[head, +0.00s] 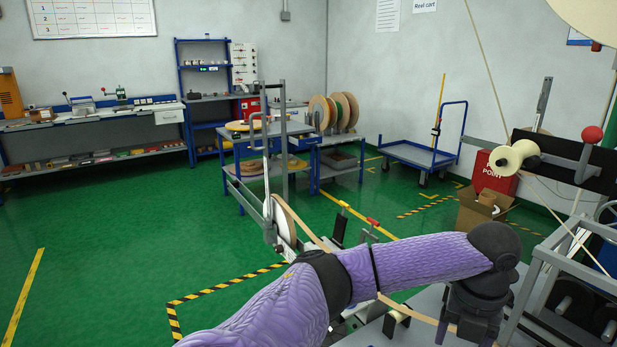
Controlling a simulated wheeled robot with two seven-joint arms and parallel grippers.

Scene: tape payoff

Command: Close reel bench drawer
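A blue-framed bench (262,137) with reels on it stands in the middle distance, partly hidden by the tape stand in front. I cannot clearly make out its drawer or tell how far it is open. A purple arm of mine, apparently the left, enters from the bottom left and crosses to the right. Its dark wrist bends down near the bottom edge, far from that bench in the picture. My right gripper is not in view.
A long workbench (90,116) lines the left wall. A blue cart (415,154) and a cardboard box (484,212) stand at right. A tape stand (284,150) with a strip of tape and machinery are close in front. Green floor is free at left.

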